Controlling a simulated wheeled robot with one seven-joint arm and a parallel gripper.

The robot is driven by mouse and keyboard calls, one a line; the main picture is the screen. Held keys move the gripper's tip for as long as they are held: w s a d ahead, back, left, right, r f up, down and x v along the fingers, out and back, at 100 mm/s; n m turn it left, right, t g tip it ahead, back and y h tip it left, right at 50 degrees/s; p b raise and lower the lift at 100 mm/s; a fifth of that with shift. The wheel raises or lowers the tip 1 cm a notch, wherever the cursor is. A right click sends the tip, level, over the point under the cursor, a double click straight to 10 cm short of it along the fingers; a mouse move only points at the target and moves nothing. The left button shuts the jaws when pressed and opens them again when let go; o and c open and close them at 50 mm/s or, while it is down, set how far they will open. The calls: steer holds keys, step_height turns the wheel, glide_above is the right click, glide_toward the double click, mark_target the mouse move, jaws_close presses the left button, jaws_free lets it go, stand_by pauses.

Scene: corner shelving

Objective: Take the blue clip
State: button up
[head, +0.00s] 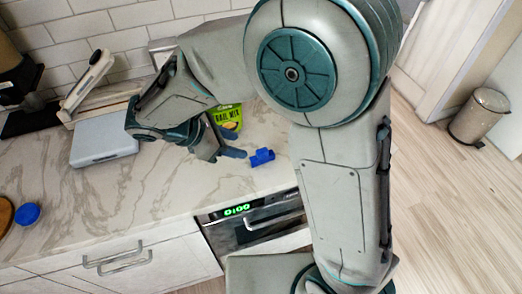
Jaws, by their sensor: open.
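The blue clip (262,157) lies on the marble counter near its front edge, above the oven. My gripper (228,154) is just left of the clip, low over the counter, with its fingers open. A small gap seems to separate the nearest fingertip from the clip, but I cannot tell for sure whether they touch. The gripper holds nothing that I can see. Part of it is hidden by its own wrist.
A green and yellow trail mix bag (229,116) stands right behind my gripper. A grey-white box-like appliance (104,142) sits to the left. A blue lid-like object (27,214) lies at the far left. The counter (140,195) between is clear. The oven (255,222) is below the front edge.

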mark_target(260, 151)
steer(key=x, duration=0.8)
steer(key=shift+w+f, duration=0.1)
steer(key=shift+f, duration=0.1)
steer(key=shift+w+p+x, duration=0.15)
steer(key=shift+p+x, duration=0.25)
steer(key=shift+x, duration=0.95)
steer(key=shift+w+p+x, duration=0.1)
steer(key=shift+p+x, duration=0.25)
steer(key=shift+x, duration=0.95)
steer(key=shift+a, duration=0.25)
jaws_close()
